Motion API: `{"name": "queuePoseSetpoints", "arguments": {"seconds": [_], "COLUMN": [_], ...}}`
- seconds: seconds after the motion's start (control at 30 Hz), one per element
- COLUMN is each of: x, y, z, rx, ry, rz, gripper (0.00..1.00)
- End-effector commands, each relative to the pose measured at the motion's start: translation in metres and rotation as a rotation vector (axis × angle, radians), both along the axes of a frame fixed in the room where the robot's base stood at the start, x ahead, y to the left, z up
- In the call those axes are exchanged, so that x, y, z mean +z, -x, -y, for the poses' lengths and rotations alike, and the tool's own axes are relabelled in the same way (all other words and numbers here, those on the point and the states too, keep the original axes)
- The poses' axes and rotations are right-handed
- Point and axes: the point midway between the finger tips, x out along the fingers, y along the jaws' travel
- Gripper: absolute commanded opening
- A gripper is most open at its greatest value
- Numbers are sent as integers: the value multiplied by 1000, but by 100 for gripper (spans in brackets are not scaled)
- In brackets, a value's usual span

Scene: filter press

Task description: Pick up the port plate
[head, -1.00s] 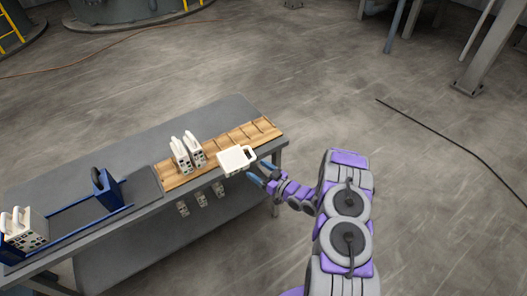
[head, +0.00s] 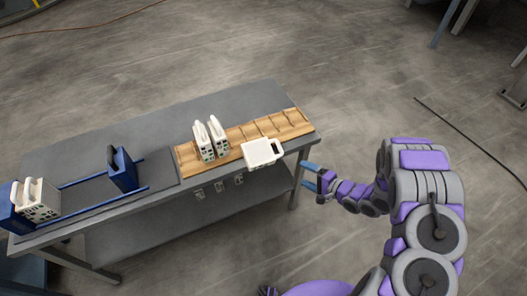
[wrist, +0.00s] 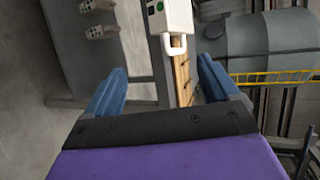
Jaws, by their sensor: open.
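A white plate with a handle loop (head: 261,153) lies tilted over the front edge of the wooden slotted rack (head: 288,124), its handle toward my gripper. Two more white handled plates (head: 203,142) stand upright in the rack to its left. I cannot tell which is the port plate. My gripper (head: 309,177) is open and empty, off the table's right end, apart from the tilted plate. In the wrist view, a white plate with a green round mark (wrist: 172,20) and its handle (wrist: 173,62) show between and beyond my blue fingers (wrist: 160,78).
The grey table (head: 270,95) has a lower shelf. A blue frame with rails (head: 122,170) and more white plates (head: 40,200) stand at its left. Small pale pieces (head: 198,193) hang below the front edge. A dark cable (head: 465,140) lies on the open floor at right.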

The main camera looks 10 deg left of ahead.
Motion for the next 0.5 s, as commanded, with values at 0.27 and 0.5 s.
{"name": "queuePoseSetpoints", "arguments": {"seconds": [0.27, 0.5], "x": [-16, -29], "y": [-30, -51], "z": [-29, -68], "rx": [1, 0], "ry": [-23, -10], "rz": [6, 5], "gripper": [89, 89]}}
